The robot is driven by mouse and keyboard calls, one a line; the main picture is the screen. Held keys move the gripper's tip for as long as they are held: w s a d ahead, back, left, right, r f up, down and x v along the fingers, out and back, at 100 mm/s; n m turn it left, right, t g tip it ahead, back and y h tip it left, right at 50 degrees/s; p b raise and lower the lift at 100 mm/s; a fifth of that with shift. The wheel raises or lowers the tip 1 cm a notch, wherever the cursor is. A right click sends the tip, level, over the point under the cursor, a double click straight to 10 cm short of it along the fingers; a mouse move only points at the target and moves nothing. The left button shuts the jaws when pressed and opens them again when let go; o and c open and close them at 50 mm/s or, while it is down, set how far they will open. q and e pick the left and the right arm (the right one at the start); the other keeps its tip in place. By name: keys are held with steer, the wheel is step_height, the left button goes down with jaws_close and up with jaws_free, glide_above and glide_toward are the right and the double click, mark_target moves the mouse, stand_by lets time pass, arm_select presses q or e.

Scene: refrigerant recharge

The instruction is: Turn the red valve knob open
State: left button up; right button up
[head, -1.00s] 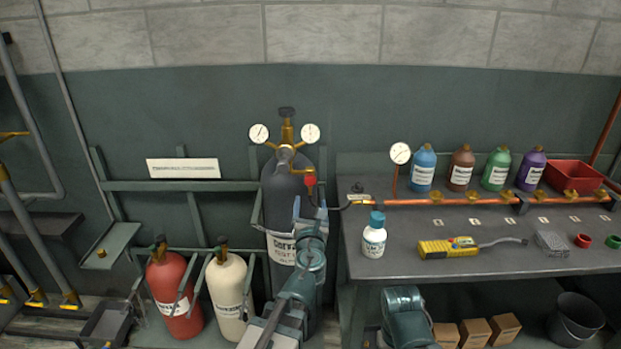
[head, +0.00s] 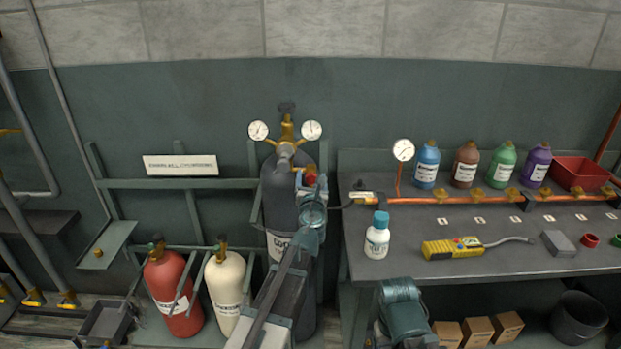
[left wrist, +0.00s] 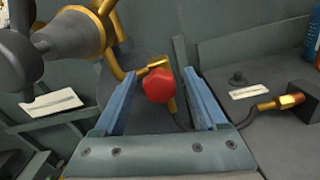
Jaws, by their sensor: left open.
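The red valve knob (head: 310,179) sits on a brass fitting at the right side of the tall dark gas cylinder (head: 281,200), below the two gauges. In the left wrist view the knob (left wrist: 160,85) is a red faceted cap lying between my left gripper's two blue fingers. My left gripper (head: 310,182) is open, with a gap between each finger and the knob. The lower part of the cylinder is hidden behind my left arm. In the head view my arm partly covers the knob. My right gripper does not show.
A workbench (head: 400,265) stands to the right with a white bottle (head: 377,240), a yellow detector (head: 452,248) and a copper pipe (head: 450,200). Red (head: 172,295) and cream (head: 228,285) cylinders stand to the left. Two gauges and brass tubes sit above the knob.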

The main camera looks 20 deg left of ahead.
arm_select(q)
jaws_close()
stand_by(0.3)
